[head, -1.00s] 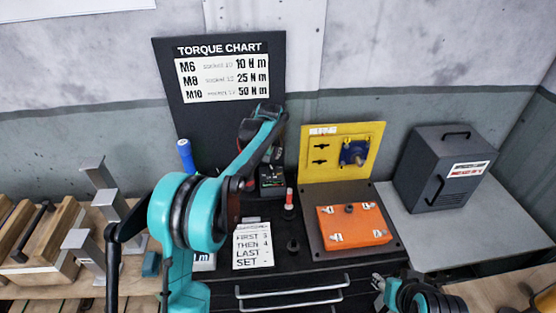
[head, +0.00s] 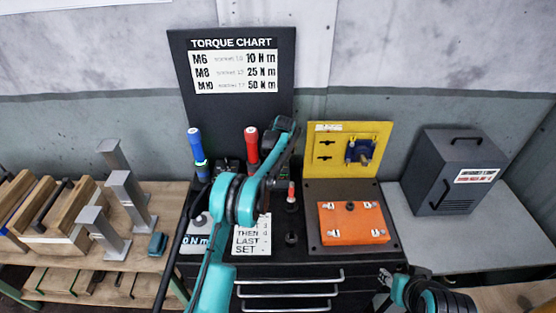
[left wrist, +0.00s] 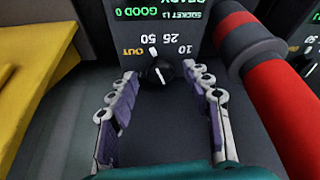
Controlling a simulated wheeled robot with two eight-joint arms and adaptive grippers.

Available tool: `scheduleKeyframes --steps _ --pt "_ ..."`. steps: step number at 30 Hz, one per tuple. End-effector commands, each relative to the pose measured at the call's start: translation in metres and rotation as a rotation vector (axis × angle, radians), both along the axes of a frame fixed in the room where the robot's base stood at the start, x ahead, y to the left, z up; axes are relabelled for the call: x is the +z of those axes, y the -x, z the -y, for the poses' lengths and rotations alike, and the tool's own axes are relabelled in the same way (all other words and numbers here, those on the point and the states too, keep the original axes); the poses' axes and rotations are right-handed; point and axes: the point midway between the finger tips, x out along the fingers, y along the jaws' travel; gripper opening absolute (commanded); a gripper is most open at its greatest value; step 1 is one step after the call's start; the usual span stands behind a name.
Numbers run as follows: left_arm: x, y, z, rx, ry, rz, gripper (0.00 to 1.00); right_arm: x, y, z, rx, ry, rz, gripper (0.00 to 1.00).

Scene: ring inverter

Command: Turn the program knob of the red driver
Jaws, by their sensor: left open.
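The red driver (head: 251,143) stands upright at the back of the bench, left of my left forearm. It also fills the right of the left wrist view (left wrist: 272,95). Beside it is a dark box face with a black program knob (left wrist: 158,72) bearing a white mark. Labels 10, 25, 50 and a yellow OUT surround the knob, upside down. My left gripper (left wrist: 165,74) is open, its fingertips on either side of the knob with visible gaps; contact is not visible. My arm hides this gripper in the head view. My right gripper (head: 386,280) is low at the right, its jaws unclear.
A blue driver (head: 196,150) stands to the left. A torque chart (head: 235,72) is behind. A yellow panel (head: 370,135) and orange plate (head: 352,222) are at right, with a grey box (head: 455,170) beyond. Metal blocks (head: 125,190) stand at left.

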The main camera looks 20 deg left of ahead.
Motion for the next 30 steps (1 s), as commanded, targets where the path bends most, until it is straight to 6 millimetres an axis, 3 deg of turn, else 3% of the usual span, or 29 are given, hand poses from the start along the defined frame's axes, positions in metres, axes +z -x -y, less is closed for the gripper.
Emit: scheduleKeyframes --steps 8,14,23,30 --pt "-0.0020 -0.0008 -0.0005 0.000 0.000 0.000 0.49 0.0001 -0.0001 0.0000 0.000 0.000 0.000 0.40" --pt "-0.0019 -0.0008 -0.0006 0.000 0.000 0.000 0.00 0.0000 0.0000 0.0000 0.000 0.000 0.000 0.40" --pt "-0.0019 -0.0005 -0.0009 -0.020 0.000 0.000 0.00 -0.0007 0.0000 0.0000 0.000 0.000 0.000 0.40" --pt "-0.0024 0.0000 -0.0026 -0.128 0.001 0.000 0.00 -0.0040 0.0000 0.0000 0.000 0.000 0.000 0.40"
